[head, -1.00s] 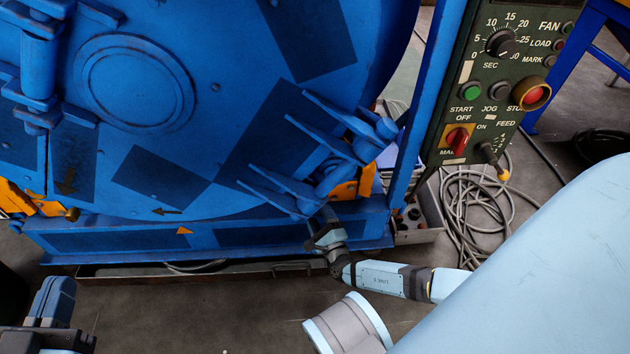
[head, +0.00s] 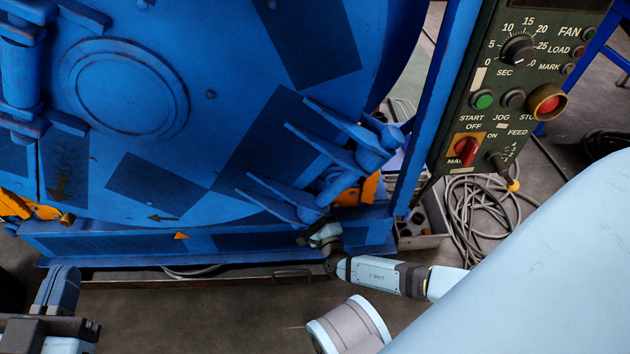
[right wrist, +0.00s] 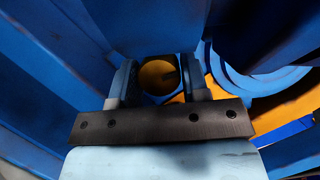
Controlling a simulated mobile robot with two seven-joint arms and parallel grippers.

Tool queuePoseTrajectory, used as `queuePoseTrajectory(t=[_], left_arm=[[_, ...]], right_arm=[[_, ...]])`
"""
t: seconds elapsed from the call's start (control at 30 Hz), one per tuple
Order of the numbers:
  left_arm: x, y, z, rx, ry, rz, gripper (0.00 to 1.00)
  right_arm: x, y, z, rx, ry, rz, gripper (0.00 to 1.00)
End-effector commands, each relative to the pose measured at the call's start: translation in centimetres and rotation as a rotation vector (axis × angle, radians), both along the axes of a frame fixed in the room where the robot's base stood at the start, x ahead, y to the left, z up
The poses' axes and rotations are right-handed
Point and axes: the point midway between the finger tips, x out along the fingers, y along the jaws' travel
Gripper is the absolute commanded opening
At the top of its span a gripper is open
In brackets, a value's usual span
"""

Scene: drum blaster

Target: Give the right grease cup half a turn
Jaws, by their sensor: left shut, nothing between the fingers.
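The right grease cup is most likely the round brass-coloured face with a dark rim (right wrist: 158,75), seen end-on in the right wrist view. My right gripper (right wrist: 160,85) has one finger on each side of it; whether the fingers press on it is unclear. In the head view my right gripper (head: 322,232) reaches to the lower edge of the blue drum machine (head: 150,220), below the hinge arms, and the cup there is hidden. My left gripper (head: 62,275) is shut and empty at the lower left, apart from the machine.
A brass-coloured knob (head: 67,219) sits at the machine's lower left. A control panel (head: 500,110) stands at the right on a blue post. Coiled grey cables (head: 475,215) lie on the floor behind my right arm. Blue walls crowd the right gripper closely.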

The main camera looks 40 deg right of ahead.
Motion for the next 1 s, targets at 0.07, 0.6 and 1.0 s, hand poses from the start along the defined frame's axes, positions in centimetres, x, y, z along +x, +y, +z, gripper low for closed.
queuePoseTrajectory(t=[0.07,0.6,1.0], left_arm=[[-0.01,0.01,0.01,0.0,0.0,0.0,0.0],[-0.02,0.02,0.05,-0.001,-0.001,0.0,0.0],[-0.02,0.02,0.06,-0.001,-0.001,0.0,0.0]], right_arm=[[0.0,-0.01,0.0,0.0,0.0,0.0,0.24],[0.1,0.01,-0.03,0.113,-0.071,0.0,0.17],[0.18,0.13,-0.08,0.365,-0.226,0.0,0.17]])
